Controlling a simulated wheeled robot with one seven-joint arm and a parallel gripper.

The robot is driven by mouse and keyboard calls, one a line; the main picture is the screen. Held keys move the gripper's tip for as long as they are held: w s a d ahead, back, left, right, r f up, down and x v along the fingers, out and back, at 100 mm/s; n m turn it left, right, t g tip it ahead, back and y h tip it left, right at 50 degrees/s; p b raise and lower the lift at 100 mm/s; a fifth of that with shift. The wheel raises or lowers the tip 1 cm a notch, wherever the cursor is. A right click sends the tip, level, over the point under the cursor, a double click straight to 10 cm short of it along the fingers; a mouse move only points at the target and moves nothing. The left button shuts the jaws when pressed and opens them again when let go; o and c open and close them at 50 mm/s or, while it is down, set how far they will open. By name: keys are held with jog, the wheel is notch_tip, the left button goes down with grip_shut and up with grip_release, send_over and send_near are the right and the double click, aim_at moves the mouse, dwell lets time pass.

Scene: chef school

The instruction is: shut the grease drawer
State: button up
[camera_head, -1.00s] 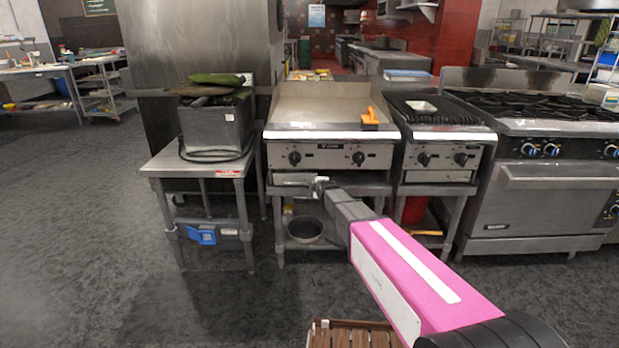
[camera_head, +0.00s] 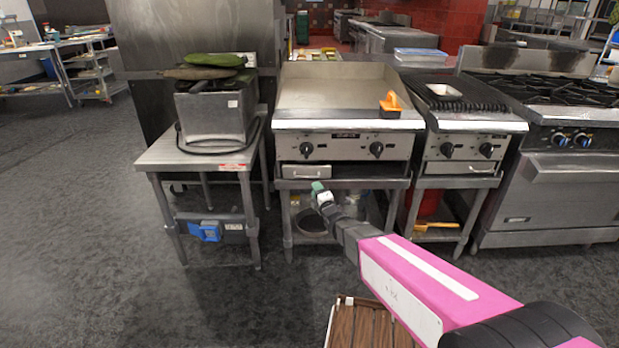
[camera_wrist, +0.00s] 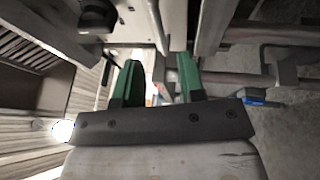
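The grease drawer (camera_head: 306,171) is a small metal front with a pale handle, under the left knob of the griddle (camera_head: 346,124). I cannot tell how far it stands out from the griddle body. My gripper (camera_head: 318,187) shows green fingertips just below and right of the drawer front in the head view. Whether it touches the drawer is unclear. In the wrist view the two green fingers of my gripper (camera_wrist: 158,78) are apart, with nothing seen held between them. A dark knob (camera_wrist: 97,12) shows at the top left there.
A steel table (camera_head: 196,155) with a metal fryer box (camera_head: 212,118) stands to the left. A smaller grill (camera_head: 465,147) and a range (camera_head: 550,190) stand to the right. A wooden slatted crate (camera_head: 365,325) is at the front. Floor at the left is open.

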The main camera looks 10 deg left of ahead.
aim_at(308, 177)
jog(key=x, duration=0.8)
jog(key=shift+w+a, duration=0.15)
jog(key=shift+a, duration=0.1)
jog(key=shift+c, duration=0.3)
